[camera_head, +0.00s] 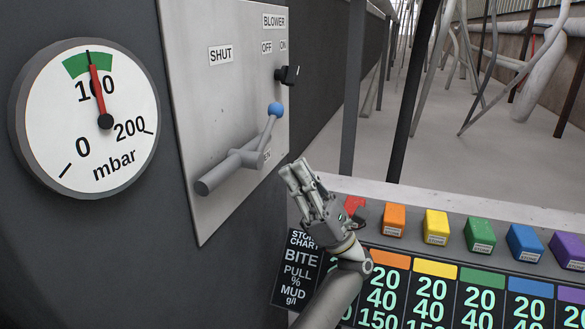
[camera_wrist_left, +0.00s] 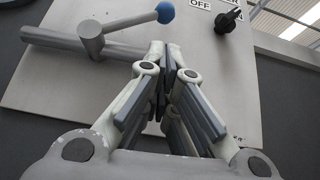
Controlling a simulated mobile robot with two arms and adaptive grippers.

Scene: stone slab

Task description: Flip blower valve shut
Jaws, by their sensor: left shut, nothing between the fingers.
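The blower valve is a grey lever (camera_head: 268,130) with a blue ball (camera_head: 275,109) at its tip, on a thick grey stem (camera_head: 220,174) standing out from a metal panel (camera_head: 205,90). The lever slants up to the right, away from the SHUT label (camera_head: 220,55). A small label behind the lever is partly hidden. My left gripper (camera_head: 291,172) is shut and empty, below and right of the lever, apart from it in the head view. In the left wrist view the closed fingers (camera_wrist_left: 165,55) point toward the panel, with the blue ball (camera_wrist_left: 165,12) above them. My right gripper is not in view.
A black blower knob (camera_head: 288,75) sits under OFF and ON labels near the panel's right edge. A round gauge (camera_head: 85,115) is at left, needle in its green band. Several coloured blocks (camera_head: 436,227) line the slab behind my left arm. Dark posts (camera_head: 415,90) stand behind.

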